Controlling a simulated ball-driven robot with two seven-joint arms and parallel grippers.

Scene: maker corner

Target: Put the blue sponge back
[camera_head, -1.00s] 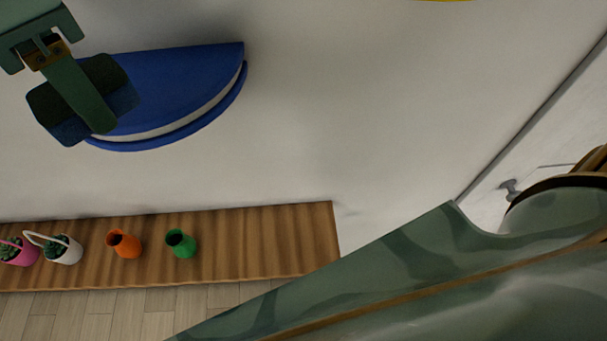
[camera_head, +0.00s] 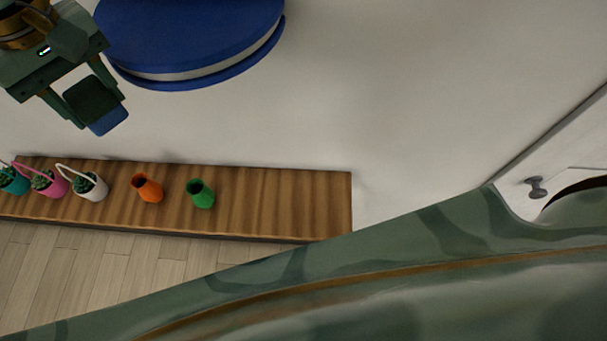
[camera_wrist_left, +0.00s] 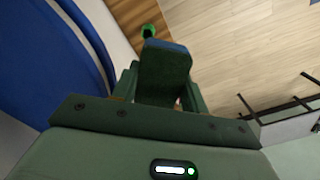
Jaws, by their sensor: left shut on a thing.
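The blue sponge (camera_head: 109,121) is at the upper left of the head view. It has a dark green face and a blue part. My left gripper (camera_head: 92,98) is shut on it and holds it in the air, in front of the pale wall and below the large blue rounded piece. In the left wrist view the sponge (camera_wrist_left: 165,72) sits between the fingers, green face toward the camera, with a blue edge at the far end. My right gripper is not in view.
The blue rounded piece (camera_head: 190,30) with a white band juts from the wall. A door handle (camera_head: 536,187) is at the right.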

